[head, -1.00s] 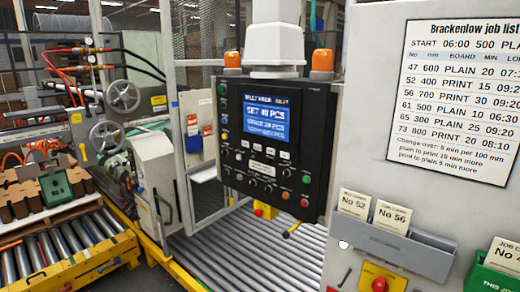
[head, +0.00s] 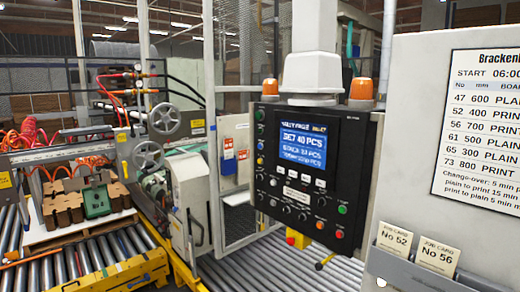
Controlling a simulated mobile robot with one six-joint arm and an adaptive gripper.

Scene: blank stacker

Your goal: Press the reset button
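A black control panel (head: 272,197) hangs in the middle of the head view from a white column. Its blue screen (head: 303,145) reads "SET 40 PCS" on one line; the smaller lines are blurred. A green button (head: 342,209), an orange-red button (head: 320,225) and a red button (head: 339,234) sit at its lower right. A column of small coloured buttons (head: 260,145) runs down its left edge. The button labels are too small to read, so I cannot tell which is reset. My gripper is not in view.
A roller conveyor (head: 250,265) runs below the panel. A grey cabinet with a job list (head: 485,130) and a card holder (head: 420,272) stands close on the right. Handwheels (head: 148,155), a yellow-framed roller table (head: 110,280) and brown cardboard pieces (head: 65,205) are on the left.

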